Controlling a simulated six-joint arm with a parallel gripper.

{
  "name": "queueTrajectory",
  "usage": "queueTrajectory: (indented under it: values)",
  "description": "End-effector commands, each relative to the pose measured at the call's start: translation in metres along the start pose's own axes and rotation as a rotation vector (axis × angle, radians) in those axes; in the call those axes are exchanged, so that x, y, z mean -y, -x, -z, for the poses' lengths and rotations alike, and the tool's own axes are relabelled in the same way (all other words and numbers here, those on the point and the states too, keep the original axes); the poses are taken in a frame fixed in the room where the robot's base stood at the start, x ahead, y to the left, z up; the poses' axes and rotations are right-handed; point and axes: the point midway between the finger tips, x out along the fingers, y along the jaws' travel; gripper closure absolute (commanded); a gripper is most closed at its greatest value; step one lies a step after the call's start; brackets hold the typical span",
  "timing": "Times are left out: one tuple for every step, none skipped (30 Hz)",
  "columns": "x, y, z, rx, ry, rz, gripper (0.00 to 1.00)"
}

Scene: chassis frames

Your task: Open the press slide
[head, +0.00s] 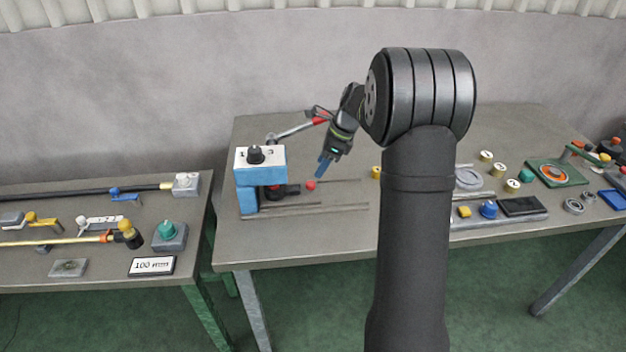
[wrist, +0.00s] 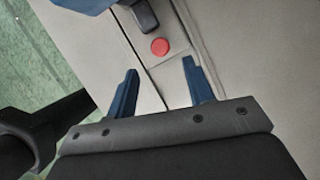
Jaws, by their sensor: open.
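The press (head: 260,184) is a blue body with a white top and a black knob, on the left part of the middle table. Its blue edge also shows in the wrist view (wrist: 84,4). A dark block (wrist: 145,17), which looks like the slide, sits at its opening. A round red knob (head: 310,185) is just right of that block, also seen in the wrist view (wrist: 160,46). My gripper (head: 322,170) is open and empty above and just right of the red knob. In the wrist view the knob lies just beyond the gap between the blue fingertips (wrist: 160,68).
A lever with a red grip (head: 318,120) reaches out behind the press, close to my gripper. Thin rails (head: 310,206) run along the table before the press. Small parts, including a yellow piece (head: 376,172), lie to the right. The left table (head: 100,270) holds several tools.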

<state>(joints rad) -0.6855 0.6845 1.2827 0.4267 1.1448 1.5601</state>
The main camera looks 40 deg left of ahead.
Motion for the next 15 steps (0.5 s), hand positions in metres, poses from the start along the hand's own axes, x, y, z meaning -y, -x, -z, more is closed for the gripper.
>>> queueTrajectory:
  values:
    - [-0.001, -0.013, 0.000, -0.001, 0.000, -0.004, 0.52]
    - [-0.001, -0.019, 0.000, -0.001, 0.000, -0.004, 0.52]
    - [-0.001, -0.027, 0.000, -0.002, 0.001, -0.004, 0.52]
    - [-0.001, -0.033, 0.000, -0.002, 0.000, -0.003, 0.52]
    - [-0.001, -0.039, 0.000, -0.002, 0.000, -0.004, 0.52]
    - [-0.001, -0.045, 0.000, -0.002, 0.000, -0.003, 0.52]
    - [-0.001, -0.049, 0.000, -0.002, 0.000, -0.002, 0.52]
    - [-0.001, -0.054, 0.000, -0.002, -0.001, -0.003, 0.52]
    - [-0.001, -0.059, 0.000, -0.002, -0.001, -0.003, 0.52]
    - [0.000, -0.062, 0.000, -0.002, -0.001, -0.002, 0.52]
    - [0.000, -0.064, 0.000, -0.002, 0.000, -0.001, 0.52]
    - [0.000, -0.067, 0.000, -0.002, 0.000, -0.001, 0.52]
    - [0.000, -0.069, 0.000, -0.002, 0.000, -0.001, 0.52]
    - [0.000, -0.070, 0.000, -0.002, 0.000, -0.001, 0.52]
    - [0.000, -0.071, 0.000, -0.002, 0.000, 0.000, 0.52]
